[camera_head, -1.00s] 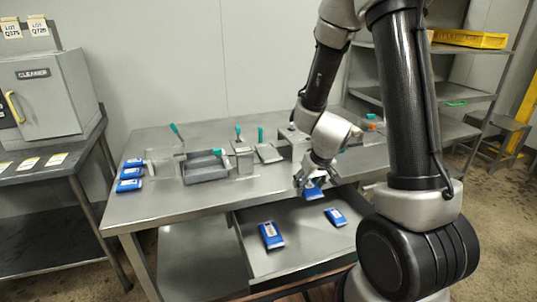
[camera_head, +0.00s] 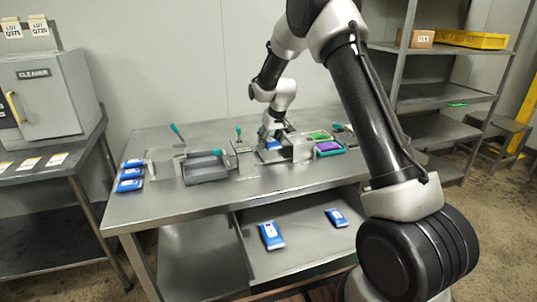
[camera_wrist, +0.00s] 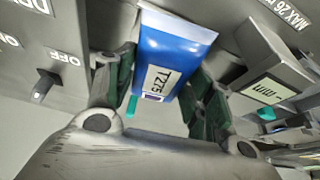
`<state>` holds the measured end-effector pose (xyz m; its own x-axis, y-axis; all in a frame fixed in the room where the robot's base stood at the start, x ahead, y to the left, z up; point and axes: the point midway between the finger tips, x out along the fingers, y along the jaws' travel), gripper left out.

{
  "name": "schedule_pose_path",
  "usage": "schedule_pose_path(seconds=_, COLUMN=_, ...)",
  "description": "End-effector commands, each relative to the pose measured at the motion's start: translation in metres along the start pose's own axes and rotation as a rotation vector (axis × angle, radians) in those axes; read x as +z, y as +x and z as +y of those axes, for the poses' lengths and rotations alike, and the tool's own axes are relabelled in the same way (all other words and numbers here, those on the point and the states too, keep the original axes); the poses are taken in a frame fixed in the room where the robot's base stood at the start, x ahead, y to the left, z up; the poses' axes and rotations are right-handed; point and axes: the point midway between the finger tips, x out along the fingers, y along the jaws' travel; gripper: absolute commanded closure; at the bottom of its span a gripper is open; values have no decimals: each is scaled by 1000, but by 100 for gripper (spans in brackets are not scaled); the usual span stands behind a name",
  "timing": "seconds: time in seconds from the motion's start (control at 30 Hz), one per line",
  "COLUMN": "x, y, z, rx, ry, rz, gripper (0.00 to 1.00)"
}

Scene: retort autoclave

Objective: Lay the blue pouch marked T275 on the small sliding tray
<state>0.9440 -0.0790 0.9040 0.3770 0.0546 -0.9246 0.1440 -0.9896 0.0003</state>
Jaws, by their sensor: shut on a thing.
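The blue pouch marked T275 (camera_wrist: 165,62) is between the two fingers of my gripper (camera_wrist: 163,80) in the wrist view, its white label and printed code showing. In the head view my gripper (camera_head: 272,132) points down over the back middle of the table, and the pouch (camera_head: 272,144) shows blue beneath it. A small flat grey metal plate (camera_head: 269,157), which looks like the small sliding tray, lies just below the pouch. I cannot tell whether the pouch touches it.
A grey box with an OFF switch (camera_wrist: 47,85) and a display unit (camera_wrist: 265,90) flank my gripper. Green and purple items (camera_head: 328,146) stand to the right. An open drawer (camera_head: 300,262) holds two blue pouches. More pouches (camera_head: 130,174) lie at the table's left.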

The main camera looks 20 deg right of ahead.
Motion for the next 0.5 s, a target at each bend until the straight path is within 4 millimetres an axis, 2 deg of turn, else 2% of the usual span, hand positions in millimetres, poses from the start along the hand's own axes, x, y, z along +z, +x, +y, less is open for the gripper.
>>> schedule_pose_path(seconds=0.03, x=-21, y=-3, z=2, rx=3, ry=5, rz=5, gripper=73)
schedule_pose_path(seconds=0.1, x=-41, y=-11, z=6, rx=9, ry=20, rz=5, gripper=73)
schedule_pose_path(seconds=0.23, x=-63, y=-28, z=11, rx=21, ry=48, rz=3, gripper=73)
schedule_pose_path(seconds=0.37, x=-55, y=-30, z=13, rx=37, ry=89, rz=-2, gripper=73)
schedule_pose_path(seconds=0.5, x=-46, y=-11, z=13, rx=43, ry=106, rz=-2, gripper=73)
